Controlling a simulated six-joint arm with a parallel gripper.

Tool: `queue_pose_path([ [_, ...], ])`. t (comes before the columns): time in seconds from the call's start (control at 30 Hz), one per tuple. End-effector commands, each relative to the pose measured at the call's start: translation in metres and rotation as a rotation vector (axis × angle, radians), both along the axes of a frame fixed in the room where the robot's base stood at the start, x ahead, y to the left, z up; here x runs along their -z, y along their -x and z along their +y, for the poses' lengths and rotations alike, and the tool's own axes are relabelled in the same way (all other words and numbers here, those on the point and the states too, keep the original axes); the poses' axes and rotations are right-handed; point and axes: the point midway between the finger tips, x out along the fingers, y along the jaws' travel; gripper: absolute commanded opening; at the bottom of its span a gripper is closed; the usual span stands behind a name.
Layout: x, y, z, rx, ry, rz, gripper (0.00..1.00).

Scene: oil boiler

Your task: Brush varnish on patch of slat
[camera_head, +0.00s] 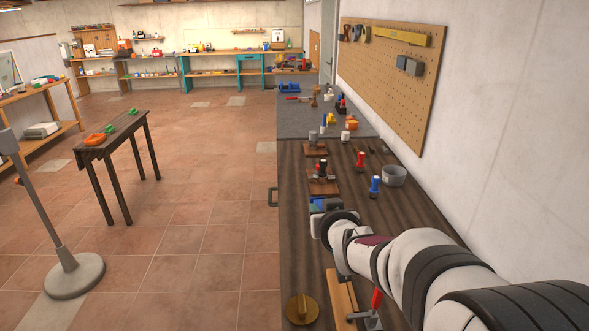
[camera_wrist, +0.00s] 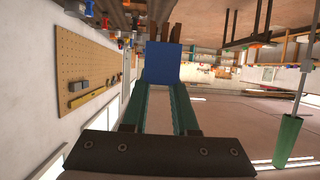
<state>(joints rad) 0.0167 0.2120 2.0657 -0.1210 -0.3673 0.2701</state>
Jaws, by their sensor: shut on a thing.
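My gripper (camera_head: 322,206) is over the dark bench, ahead of the slat. In the wrist view my gripper (camera_wrist: 161,85) has its two green fingers shut on a blue block-like thing (camera_wrist: 162,62). I cannot tell whether it is the brush; brown pieces show just beyond it. A light wooden slat (camera_head: 341,298) lies near the front of the bench, with a red-handled clamp (camera_head: 375,308) at its right. A patch on the slat cannot be made out. A round brass-coloured thing (camera_head: 302,308) sits left of the slat. My arm hides part of the bench on the right.
Beyond my gripper are wooden boards with fixtures (camera_head: 321,184), red-handled (camera_head: 360,162) and blue-handled (camera_head: 375,186) things, and a grey pot (camera_head: 394,176). A wall with a pegboard (camera_head: 385,80) borders the bench's right. Open floor lies left.

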Motion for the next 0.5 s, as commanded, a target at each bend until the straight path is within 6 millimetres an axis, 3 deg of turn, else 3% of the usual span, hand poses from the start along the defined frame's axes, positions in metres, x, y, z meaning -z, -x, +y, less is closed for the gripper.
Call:
queue_pose_path([
  [0.13, 0.061, -0.009, -0.024, 0.173, 0.004, 0.012, 0.0],
  [0.2, 0.098, -0.005, -0.041, 0.281, 0.008, 0.012, 0.0],
  [0.3, 0.135, 0.005, -0.059, 0.39, 0.009, 0.007, 0.0],
  [0.4, 0.156, 0.014, -0.069, 0.453, 0.007, 0.002, 0.0],
  [0.5, 0.164, 0.018, -0.074, 0.479, 0.005, -0.001, 0.0],
])
